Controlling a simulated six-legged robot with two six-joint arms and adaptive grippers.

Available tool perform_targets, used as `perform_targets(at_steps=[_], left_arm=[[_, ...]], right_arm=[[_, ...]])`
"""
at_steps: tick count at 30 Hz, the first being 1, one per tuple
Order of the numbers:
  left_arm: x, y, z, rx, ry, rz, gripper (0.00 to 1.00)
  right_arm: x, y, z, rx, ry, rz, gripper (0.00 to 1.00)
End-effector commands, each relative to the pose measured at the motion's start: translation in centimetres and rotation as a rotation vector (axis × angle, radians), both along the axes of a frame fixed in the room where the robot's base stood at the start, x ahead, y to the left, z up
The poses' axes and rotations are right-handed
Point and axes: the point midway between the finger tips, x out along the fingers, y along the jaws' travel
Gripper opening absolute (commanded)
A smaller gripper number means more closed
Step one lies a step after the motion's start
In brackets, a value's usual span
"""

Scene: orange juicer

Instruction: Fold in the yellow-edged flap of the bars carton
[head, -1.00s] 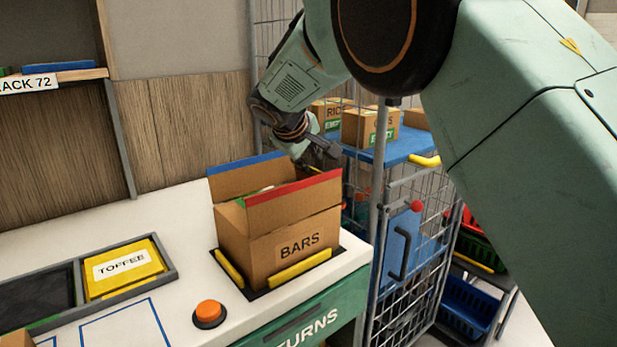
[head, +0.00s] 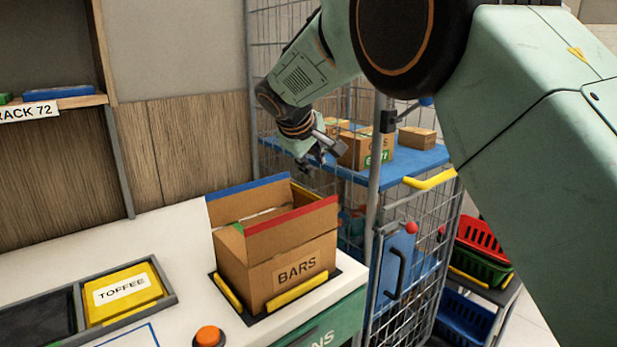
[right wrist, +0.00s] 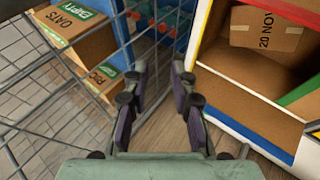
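The bars carton (head: 255,250) stands upright on the white counter, with its top open. Its blue-edged flap (head: 245,203) stands up at the back, and its red-edged flap (head: 290,217) stands up at the front. A green-edged flap (head: 238,228) shows at the left. A yellow edge (right wrist: 203,25), apparently of the yellow-edged flap, shows in the right wrist view; the head view barely shows that flap. My right gripper (head: 320,158) is above and just beyond the carton's right end. In the right wrist view its fingers (right wrist: 160,70) are apart and empty. My left gripper is out of view.
A wire cage (head: 400,270) with a blue shelf and small cartons (head: 365,152) stands close on the right. Yellow guides (head: 300,290) border the carton's base. An orange button (head: 208,337) and a toffee box (head: 122,290) are at the left.

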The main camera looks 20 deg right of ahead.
Motion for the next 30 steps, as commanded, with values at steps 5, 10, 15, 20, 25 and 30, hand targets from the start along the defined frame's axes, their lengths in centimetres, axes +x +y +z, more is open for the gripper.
perform_targets(at_steps=[5, 10, 15, 20, 25, 30], left_arm=[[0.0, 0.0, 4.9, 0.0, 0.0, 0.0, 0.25], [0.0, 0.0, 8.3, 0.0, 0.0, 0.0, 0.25], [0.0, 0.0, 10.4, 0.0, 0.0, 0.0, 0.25], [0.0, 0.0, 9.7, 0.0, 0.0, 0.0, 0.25], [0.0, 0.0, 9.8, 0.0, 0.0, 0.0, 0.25], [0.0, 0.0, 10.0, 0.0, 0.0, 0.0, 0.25]], right_arm=[[-1.0, -1.1, 0.5, 0.12, 0.063, -0.037, 0.25], [-2.1, -1.2, -0.1, 0.256, 0.114, -0.051, 0.25], [-2.9, -0.5, -1.2, 0.399, 0.135, -0.04, 0.25], [-2.5, 0.6, -2.1, 0.434, 0.119, 0.011, 0.25], [-1.8, 0.6, -3.3, 0.427, 0.121, 0.024, 0.25], [-0.7, 0.5, -5.8, 0.427, 0.122, 0.024, 0.25]])
